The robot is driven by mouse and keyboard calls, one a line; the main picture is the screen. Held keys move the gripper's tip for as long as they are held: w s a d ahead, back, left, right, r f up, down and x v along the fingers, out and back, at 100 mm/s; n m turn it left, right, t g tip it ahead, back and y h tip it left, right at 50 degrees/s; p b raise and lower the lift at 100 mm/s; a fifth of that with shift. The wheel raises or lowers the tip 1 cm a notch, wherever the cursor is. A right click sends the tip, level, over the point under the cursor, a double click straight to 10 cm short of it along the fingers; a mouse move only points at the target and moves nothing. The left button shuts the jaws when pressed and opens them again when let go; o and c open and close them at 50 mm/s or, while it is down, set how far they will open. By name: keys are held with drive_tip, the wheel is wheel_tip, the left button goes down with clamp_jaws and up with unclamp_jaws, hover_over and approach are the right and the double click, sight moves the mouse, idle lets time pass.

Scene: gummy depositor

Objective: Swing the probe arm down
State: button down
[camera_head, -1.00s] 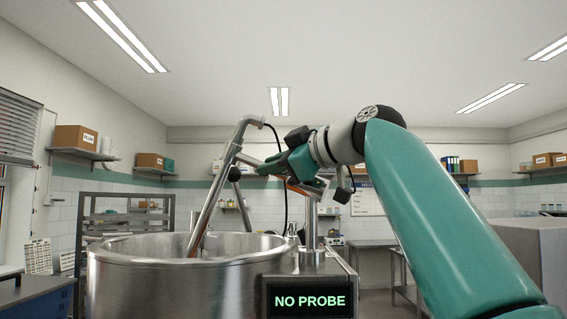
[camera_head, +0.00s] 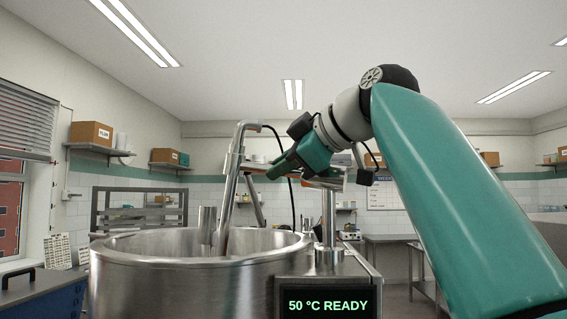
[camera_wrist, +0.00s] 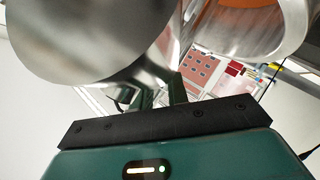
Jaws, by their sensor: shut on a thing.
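The probe arm (camera_head: 229,195) is a bent metal tube on a hinged bar carried by a steel post (camera_head: 329,215). Its tube hangs nearly upright, with its lower end inside the steel kettle (camera_head: 180,288) and hidden by the rim. My gripper (camera_head: 272,171) comes in from the right and is shut on the probe arm near its bar; the exact grip is hard to see. In the wrist view, my fingers (camera_wrist: 162,95) are partly hidden behind large shiny metal tubes. The display (camera_head: 328,305) at the kettle's right reads "50 °C READY".
A wider metal cylinder (camera_head: 207,226) stands up inside the kettle. A black cable (camera_head: 289,165) loops down behind my gripper. A rack (camera_head: 138,210) stands behind left, a blue cabinet (camera_head: 45,298) at the left front, and a steel table (camera_head: 395,238) behind right.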

drive_tip(key=shift+f, duration=0.2)
idle(0.3)
drive_tip(key=c, duration=1.4)
unclamp_jaws()
drive_tip(key=shift+s, duration=0.2)
drive_tip(key=shift+o, duration=0.2)
drive_tip(key=s+d+r, duration=0.2)
drive_tip(key=s+d, duration=0.8)
drive_tip(key=d, duration=0.2)
drive_tip(key=shift+s+d, duration=0.2)
drive_tip(key=shift+s, duration=0.15)
